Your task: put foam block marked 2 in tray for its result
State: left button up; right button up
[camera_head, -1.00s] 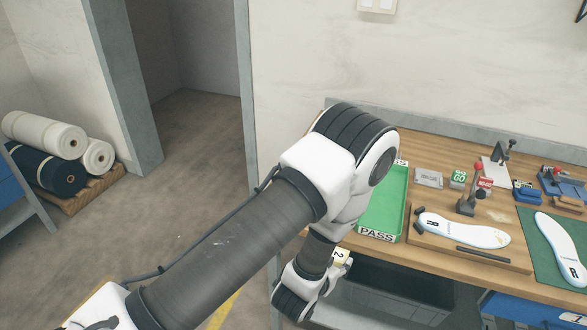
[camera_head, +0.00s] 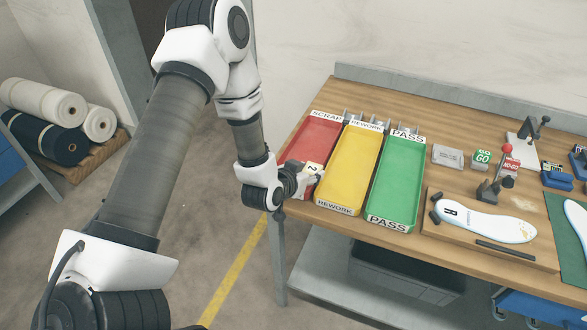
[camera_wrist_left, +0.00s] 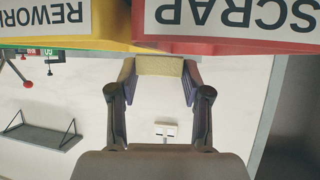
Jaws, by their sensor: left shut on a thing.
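My left gripper (camera_head: 302,183) is shut on the foam block marked 2 (camera_head: 313,168) at the front of the red SCRAP tray (camera_head: 311,133). In the left wrist view the pale yellow block (camera_wrist_left: 160,66) sits between the fingertips, close to the red SCRAP tray (camera_wrist_left: 235,46) and the yellow tray. I cannot tell whether it touches a tray. The yellow REWORK tray (camera_head: 352,165) is in the middle and the green PASS tray (camera_head: 396,185) is to its right. The near part of the red tray is hidden by the gripper and block. My right gripper is not in view.
A dark bin (camera_head: 405,270) stands below the table.

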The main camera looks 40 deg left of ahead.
pick_arm(q)
jog(key=a+p, duration=0.1)
jog(key=a, duration=0.4)
jog(key=shift+s+a+p, duration=0.15)
jog(key=shift+s+p, duration=0.05)
jog(key=shift+p, duration=0.2)
notch_tip(320, 180, down, 3)
jog(key=shift+f, duration=0.2)
jog(key=shift+w+d+f, duration=0.15)
jog(key=shift+d+f, duration=0.1)
jog(key=shift+f, duration=0.1)
jog(key=o, duration=0.9)
jog(key=shift+c, duration=0.2)
